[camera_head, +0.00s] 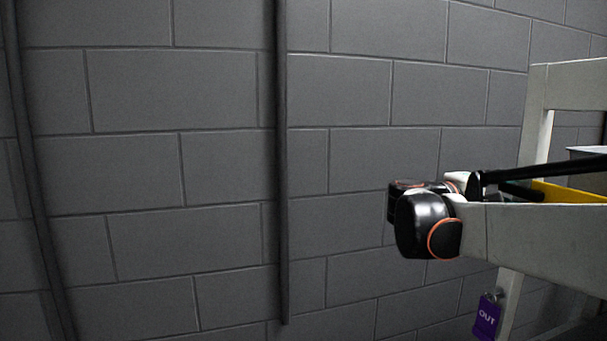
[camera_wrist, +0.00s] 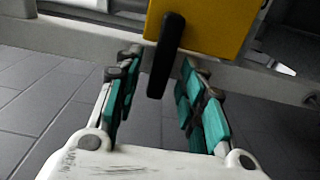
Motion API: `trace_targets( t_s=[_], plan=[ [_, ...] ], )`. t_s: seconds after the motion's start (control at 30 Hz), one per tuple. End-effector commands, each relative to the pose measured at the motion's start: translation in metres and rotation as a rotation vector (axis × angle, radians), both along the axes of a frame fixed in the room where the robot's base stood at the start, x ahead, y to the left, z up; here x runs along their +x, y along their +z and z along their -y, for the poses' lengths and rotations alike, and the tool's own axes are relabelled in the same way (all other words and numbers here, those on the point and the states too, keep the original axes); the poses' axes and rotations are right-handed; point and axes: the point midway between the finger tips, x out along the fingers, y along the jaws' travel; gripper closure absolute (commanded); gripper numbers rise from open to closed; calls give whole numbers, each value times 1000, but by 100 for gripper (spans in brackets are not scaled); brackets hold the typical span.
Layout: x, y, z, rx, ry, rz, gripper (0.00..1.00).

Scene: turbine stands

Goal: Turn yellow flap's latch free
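The yellow flap (camera_wrist: 225,25) is at the top of the wrist view. Its latch (camera_wrist: 166,52), a long black handle with rounded ends, hangs down over the flap's left part, slightly tilted. My gripper (camera_wrist: 160,72) is open, with teal pads on both fingers. In the wrist view the latch's lower end lies between the two fingers, with a gap on each side. I cannot tell how deep it sits between them. In the head view a strip of yellow (camera_head: 575,194), likely the flap, shows behind the stand's beam. My gripper and the latch cannot be made out there.
The pale stand frame (camera_head: 545,240) fills the right of the head view, close to my arm. A grey block wall (camera_head: 180,150) with dark vertical pipes stands behind. Grey floor tiles (camera_wrist: 40,95) lie below the beam.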

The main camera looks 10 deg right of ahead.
Motion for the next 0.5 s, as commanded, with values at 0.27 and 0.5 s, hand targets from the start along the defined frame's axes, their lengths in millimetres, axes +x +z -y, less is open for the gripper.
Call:
trace_targets(
  t_s=[0.27,0.5],
  plan=[
    [2,0,11,0,-1,0,63],
    [2,0,11,0,-1,0,63]
  ],
)
